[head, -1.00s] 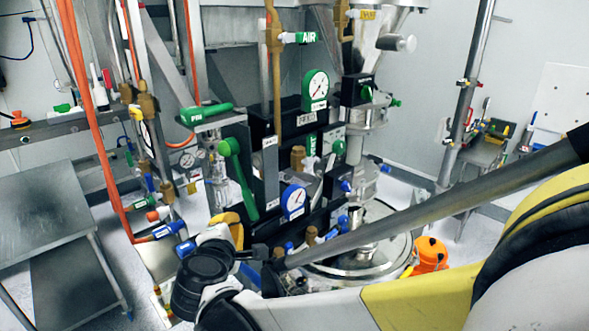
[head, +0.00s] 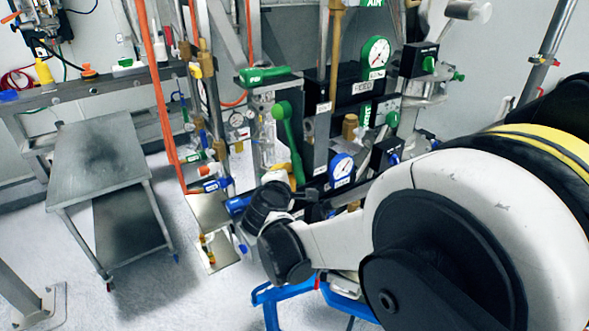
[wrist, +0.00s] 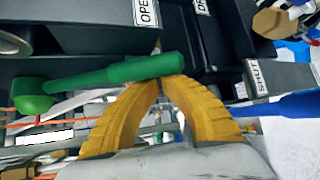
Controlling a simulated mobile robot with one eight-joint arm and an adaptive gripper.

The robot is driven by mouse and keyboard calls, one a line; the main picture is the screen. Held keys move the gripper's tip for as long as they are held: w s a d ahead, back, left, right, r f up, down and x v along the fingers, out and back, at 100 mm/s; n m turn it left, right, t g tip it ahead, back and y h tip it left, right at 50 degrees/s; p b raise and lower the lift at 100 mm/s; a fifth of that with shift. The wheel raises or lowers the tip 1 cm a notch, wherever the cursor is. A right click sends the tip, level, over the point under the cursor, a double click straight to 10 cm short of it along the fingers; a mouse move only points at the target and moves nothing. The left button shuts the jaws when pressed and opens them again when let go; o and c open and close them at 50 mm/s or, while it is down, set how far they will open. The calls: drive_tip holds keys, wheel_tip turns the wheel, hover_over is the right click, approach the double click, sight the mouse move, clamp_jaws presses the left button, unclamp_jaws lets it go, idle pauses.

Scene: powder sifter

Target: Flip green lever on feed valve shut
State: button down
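A long green lever (head: 291,146) hangs down, slightly tilted, from a round green hub on the valve panel in the head view. In the wrist view the green lever (wrist: 120,73) runs from its hub at left to its free end near the middle. My gripper (wrist: 165,82) has yellow fingers whose tips come together at the lever's free end. The lever crosses over the tips; it does not visibly lie clamped between them. An OPEN label (wrist: 145,12) is above the lever, and a SHUT label (wrist: 257,78) is to the right of its free end.
Another green handle (head: 264,75) sits above the lever. A gauge with a blue rim (head: 342,169) and one with a green rim (head: 376,55) are to the right. A blue handle (wrist: 285,106) lies right of my fingers.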

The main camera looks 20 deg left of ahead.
idle(0.3)
drive_tip(key=s+d+r+n+g+h+p, duration=0.2)
drive_tip(key=s+d+r+g+h, duration=0.1)
drive_tip(key=r, duration=0.5)
drive_tip(key=s+d+r+n+g+h+p, duration=0.2)
drive_tip(key=s+d+r+g+h+p, duration=0.1)
drive_tip(key=r, duration=0.5)
drive_tip(key=s+d+g, duration=0.1)
drive_tip(key=d, duration=0.1)
drive_tip(key=shift+s+d+n+p, duration=0.3)
drive_tip(key=shift+d, duration=0.05)
drive_tip(key=shift+r, duration=0.15)
drive_tip(key=shift+r, duration=0.1)
